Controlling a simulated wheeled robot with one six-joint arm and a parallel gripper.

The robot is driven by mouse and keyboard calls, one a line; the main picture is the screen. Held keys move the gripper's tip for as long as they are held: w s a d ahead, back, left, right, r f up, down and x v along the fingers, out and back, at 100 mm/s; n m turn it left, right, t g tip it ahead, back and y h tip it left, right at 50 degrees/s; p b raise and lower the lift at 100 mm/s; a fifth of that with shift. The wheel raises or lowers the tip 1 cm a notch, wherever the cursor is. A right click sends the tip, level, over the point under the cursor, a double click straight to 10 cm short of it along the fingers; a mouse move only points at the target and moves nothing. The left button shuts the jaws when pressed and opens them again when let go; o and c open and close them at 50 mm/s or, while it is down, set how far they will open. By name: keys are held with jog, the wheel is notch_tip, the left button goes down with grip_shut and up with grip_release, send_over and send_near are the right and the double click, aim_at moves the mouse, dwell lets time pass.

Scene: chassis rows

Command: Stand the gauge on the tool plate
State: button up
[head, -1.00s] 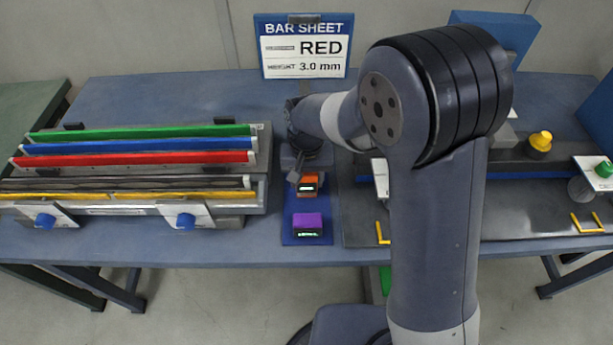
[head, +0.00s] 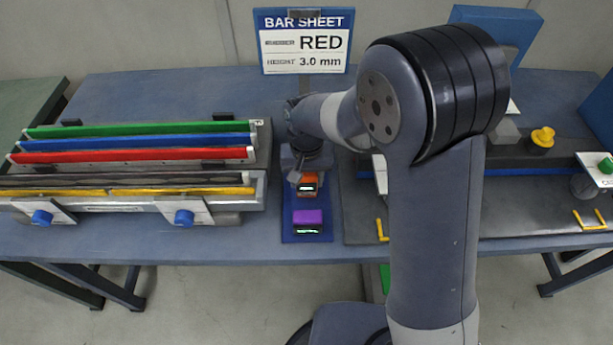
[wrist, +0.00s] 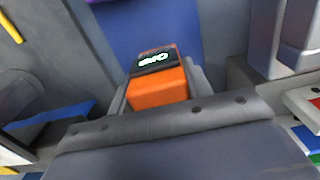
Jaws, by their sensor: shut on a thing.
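An orange gauge (head: 307,188) with a dark display face is at my gripper (head: 304,174), over the upper part of the blue tool plate (head: 288,230). In the wrist view the orange gauge (wrist: 157,92) sits between the grey fingers of my gripper (wrist: 160,88), which are shut on it. The blue plate (wrist: 225,45) shows behind it. I cannot tell whether the gauge's base touches the plate. A purple gauge (head: 308,217) stands apart on the front part of the plate. It is cut off at the top of the wrist view.
At left, a rack holds green, blue and red bars (head: 135,155), with blue knobs (head: 184,217) in front. A sign (head: 304,42) reads RED, 3.0 mm. At right is a dark fixture with a yellow knob (head: 543,137) and yellow corner marks (head: 590,222).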

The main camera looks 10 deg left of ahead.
jog(key=shift+f, duration=0.15)
jog(key=o, duration=1.3)
notch_tip(320, 180, up, 11)
jog(key=shift+f, duration=0.1)
notch_tip(320, 180, down, 11)
jog(key=shift+r, duration=0.35)
jog(key=shift+r, duration=0.1)
dwell(0.4)
